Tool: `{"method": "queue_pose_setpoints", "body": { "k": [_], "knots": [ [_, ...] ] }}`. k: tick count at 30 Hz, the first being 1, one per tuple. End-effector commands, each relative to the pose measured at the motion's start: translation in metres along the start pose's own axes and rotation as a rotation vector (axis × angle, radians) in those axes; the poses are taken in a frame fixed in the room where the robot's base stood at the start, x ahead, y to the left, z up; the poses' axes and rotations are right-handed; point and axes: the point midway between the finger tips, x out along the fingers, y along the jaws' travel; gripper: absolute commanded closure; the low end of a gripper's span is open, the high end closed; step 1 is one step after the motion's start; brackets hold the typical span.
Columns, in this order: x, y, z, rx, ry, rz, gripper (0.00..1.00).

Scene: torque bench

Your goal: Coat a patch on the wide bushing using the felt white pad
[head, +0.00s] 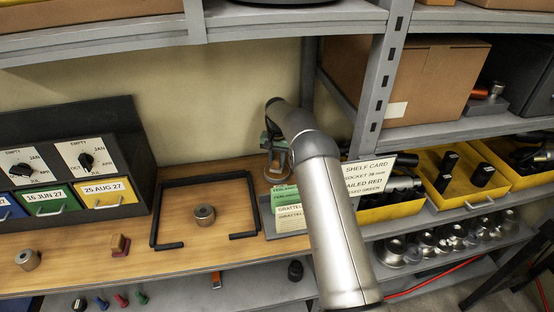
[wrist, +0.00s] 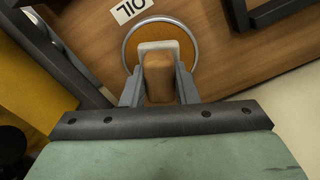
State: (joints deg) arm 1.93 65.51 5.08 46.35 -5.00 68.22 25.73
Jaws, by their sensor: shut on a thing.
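My gripper (wrist: 158,82) is shut on a pad with a wooden grip (wrist: 158,80) and a white felt edge (wrist: 158,46). In the wrist view the pad is over a round metal-rimmed oil dish (wrist: 128,58) with an amber inside; I cannot tell whether they touch. In the head view my gripper (head: 277,152) is at the back of the bench, partly hidden by my arm. One metal bushing (head: 204,216) stands inside a black open frame; another bushing (head: 27,260) stands at the front left. Which is the wide one is not certain.
A red pad with a wooden grip (head: 120,245) lies between the bushings. The black frame (head: 163,246) has raised edges. An OIL label (wrist: 131,10) lies by the dish. Paper cards (head: 289,208) stand right of the frame. A dark cabinet (head: 125,140) with drawers stands at the left.

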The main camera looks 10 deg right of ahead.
Motion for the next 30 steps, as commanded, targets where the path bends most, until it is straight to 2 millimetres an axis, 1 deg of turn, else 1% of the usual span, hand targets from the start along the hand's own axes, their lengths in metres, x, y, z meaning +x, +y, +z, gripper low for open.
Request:
{"method": "queue_pose_setpoints", "body": {
  "k": [30],
  "knots": [
    [0.01,0.0,0.0,0.0,0.0,0.0,0.91]
  ]
}}
